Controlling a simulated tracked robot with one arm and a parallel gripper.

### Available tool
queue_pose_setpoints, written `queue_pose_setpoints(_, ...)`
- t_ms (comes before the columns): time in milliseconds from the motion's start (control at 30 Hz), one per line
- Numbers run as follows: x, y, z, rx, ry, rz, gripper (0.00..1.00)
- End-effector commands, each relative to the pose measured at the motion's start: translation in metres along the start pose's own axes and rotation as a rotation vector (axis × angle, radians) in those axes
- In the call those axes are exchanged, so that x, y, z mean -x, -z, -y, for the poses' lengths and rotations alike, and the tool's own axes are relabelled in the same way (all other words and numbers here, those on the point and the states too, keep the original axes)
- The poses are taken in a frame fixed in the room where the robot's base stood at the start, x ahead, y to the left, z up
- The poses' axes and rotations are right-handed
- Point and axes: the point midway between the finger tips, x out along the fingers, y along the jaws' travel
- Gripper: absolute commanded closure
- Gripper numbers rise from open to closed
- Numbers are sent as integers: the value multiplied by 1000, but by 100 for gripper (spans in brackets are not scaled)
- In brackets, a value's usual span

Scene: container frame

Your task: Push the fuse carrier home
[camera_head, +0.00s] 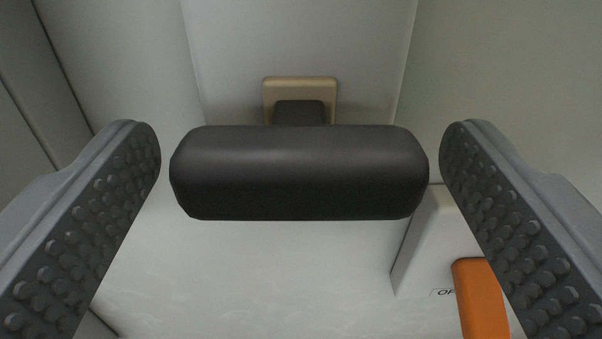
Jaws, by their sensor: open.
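The fuse carrier (299,172) shows as a dark grey, rounded bar lying level across the middle of the view. A short dark neck (299,112) runs back from it to a beige plate (300,86) on the back wall. How deep the carrier sits cannot be told from this angle. My gripper (300,165) is open, with one studded grey finger on each side of the bar. A small gap shows between each fingertip and the bar's end, and neither seems to touch it.
A white box (428,245) with partly hidden lettering and an orange lever (481,300) stands at the lower right, partly behind my right finger. Pale panels (300,40) close in the back and sides. Below the bar, the pale surface (250,280) is clear.

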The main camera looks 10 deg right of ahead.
Motion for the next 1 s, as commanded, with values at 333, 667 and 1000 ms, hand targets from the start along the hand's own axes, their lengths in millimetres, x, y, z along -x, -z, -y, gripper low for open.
queue_pose_setpoints(333, 50, -1, 2, 0, 4, 1, 20)
queue_pose_setpoints(667, 108, 0, 2, -1, 3, -3, 20)
queue_pose_setpoints(1000, 134, -1, 1, -1, 1, -1, 20)
